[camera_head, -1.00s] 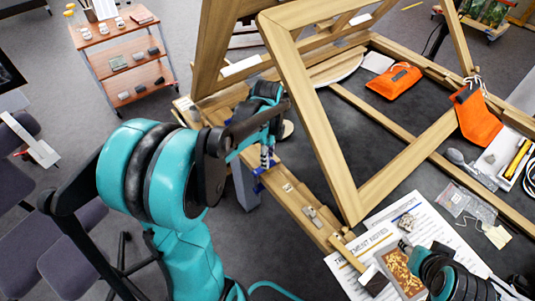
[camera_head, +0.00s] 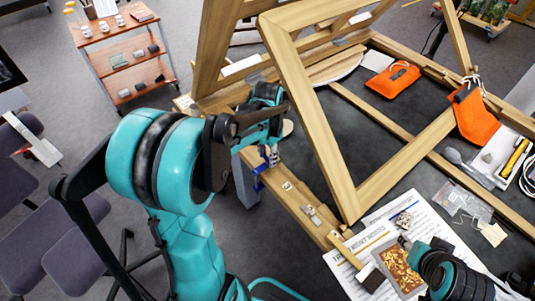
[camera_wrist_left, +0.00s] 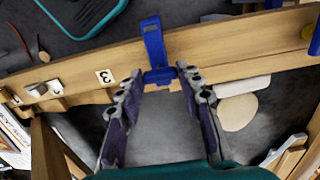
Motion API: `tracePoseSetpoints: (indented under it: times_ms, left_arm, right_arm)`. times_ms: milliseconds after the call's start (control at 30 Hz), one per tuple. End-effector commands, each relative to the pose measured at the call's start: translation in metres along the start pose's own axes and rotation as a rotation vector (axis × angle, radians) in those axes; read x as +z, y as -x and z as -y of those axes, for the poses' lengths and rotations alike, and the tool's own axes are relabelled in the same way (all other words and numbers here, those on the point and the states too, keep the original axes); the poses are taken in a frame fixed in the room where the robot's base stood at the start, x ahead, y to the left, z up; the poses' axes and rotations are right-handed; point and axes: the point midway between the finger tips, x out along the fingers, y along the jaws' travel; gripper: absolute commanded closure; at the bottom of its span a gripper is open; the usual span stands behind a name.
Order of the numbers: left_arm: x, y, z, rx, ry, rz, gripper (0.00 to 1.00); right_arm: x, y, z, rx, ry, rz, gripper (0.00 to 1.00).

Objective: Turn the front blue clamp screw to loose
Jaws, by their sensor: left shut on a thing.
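The front blue clamp (camera_wrist_left: 154,42) sits on the wooden rail (camera_wrist_left: 230,52) in the left wrist view, beside a tag marked 3. In the head view its blue part (camera_head: 258,184) shows at the rail's left edge. My left gripper (camera_wrist_left: 160,74) reaches the clamp's lower end, one finger on each side, and is shut on the clamp screw there. The screw itself is mostly hidden, so I cannot tell how far it is turned. In the head view my left gripper (camera_head: 271,155) is partly covered by its own wrist. My right gripper (camera_head: 405,243) is over the papers, its fingers unclear.
A large tilted wooden frame (camera_head: 333,150) rises close to the right of my left gripper. Another blue clamp (camera_wrist_left: 315,38) is at the wrist view's right edge. Orange pouches (camera_head: 394,81) lie farther back. A shelf cart (camera_head: 122,62) stands at the back left.

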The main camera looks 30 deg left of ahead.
Motion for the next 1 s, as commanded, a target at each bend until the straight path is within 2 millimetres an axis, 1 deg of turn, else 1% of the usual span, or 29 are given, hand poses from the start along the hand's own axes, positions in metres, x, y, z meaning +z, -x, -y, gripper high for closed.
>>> tracePoseSetpoints:
  times_ms: [1000]
  left_arm:
    - [0.0001, -0.0001, -0.0004, 0.001, 0.964, 0.0, 0.93]
  right_arm:
    - [-0.0056, 0.0079, 0.0, 0.0, 0.0, 0.0, 0.6]
